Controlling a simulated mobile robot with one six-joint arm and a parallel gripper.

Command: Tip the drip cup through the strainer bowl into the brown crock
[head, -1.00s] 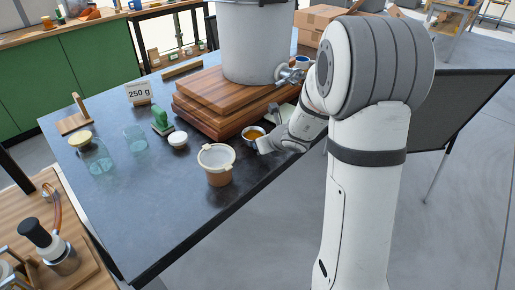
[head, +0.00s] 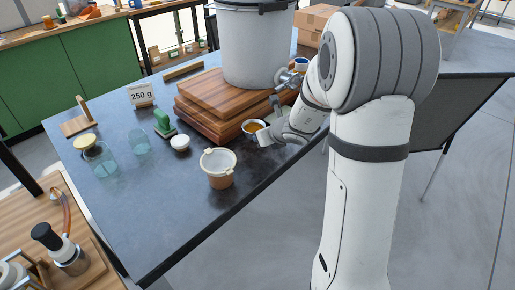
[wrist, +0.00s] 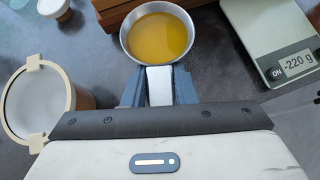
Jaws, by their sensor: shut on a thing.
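The drip cup (wrist: 157,36) is a small metal cup with amber honey in it. In the head view the drip cup (head: 253,127) is near the table's right edge, in front of the stacked boards. My gripper (wrist: 158,90) is shut on the cup's near side, on what looks like a flat handle. The cup looks level. The brown crock (head: 221,180) stands to the left of my gripper in the head view. The strainer bowl (head: 217,160), white with a pale rim, sits on top of the crock. In the wrist view the strainer bowl (wrist: 36,102) is at the left.
A large grey bucket (head: 252,45) with a tap stands on stacked wooden boards (head: 205,98). A scale (wrist: 280,40) reading -220 g is right of the cup.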

